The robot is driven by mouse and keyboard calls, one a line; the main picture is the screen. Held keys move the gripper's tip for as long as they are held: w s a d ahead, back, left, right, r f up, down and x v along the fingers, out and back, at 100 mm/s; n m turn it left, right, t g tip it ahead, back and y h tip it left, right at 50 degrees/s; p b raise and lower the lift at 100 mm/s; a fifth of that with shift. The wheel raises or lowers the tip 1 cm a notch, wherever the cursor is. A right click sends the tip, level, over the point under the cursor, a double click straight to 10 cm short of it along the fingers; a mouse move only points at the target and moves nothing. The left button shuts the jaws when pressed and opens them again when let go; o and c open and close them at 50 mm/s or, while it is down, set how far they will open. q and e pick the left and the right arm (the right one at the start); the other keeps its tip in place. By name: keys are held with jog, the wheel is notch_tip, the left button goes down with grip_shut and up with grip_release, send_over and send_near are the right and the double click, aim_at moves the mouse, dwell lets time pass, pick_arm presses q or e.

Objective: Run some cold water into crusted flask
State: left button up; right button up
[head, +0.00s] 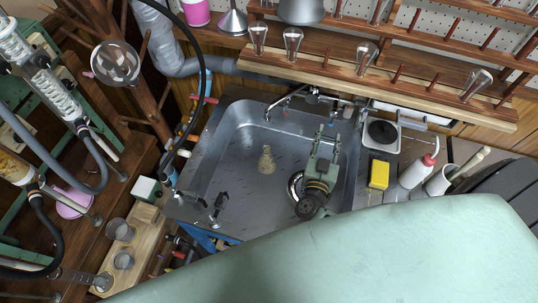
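The crusted flask (266,160) stands in the metal sink (232,140), left of its middle. It is small, with a narrow neck and yellowish crust on the glass. A chrome tap (286,101) at the back edge reaches its spout over the basin, up and to the right of the flask. No water stream shows. My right gripper (327,130) is over the right side of the sink, just in front of the tap fittings. Its fingers look apart, with nothing seen between them; contact with a tap handle cannot be told. My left gripper is out of view.
Right of the sink are a yellow sponge (378,174), a white bottle with a red cap (417,171) and a beaker (440,180). A wooden rack (400,78) with glassware overhangs the back. A black hose (206,75) and glass coils (55,90) stand left.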

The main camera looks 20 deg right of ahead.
aim_at(332, 121)
jog(key=b+x, duration=0.1)
jog(key=x, duration=0.2)
jog(key=f+b+x, duration=0.1)
jog(key=x, duration=0.1)
jog(key=b+x, duration=0.2)
jog(key=x, duration=0.1)
jog(key=shift+w+d+f, duration=0.25)
jog(key=shift+w+d+r, duration=0.1)
jog(key=shift+w+d, duration=0.05)
jog(key=shift+w, duration=0.1)
jog(key=shift+c, duration=0.3)
grip_shut()
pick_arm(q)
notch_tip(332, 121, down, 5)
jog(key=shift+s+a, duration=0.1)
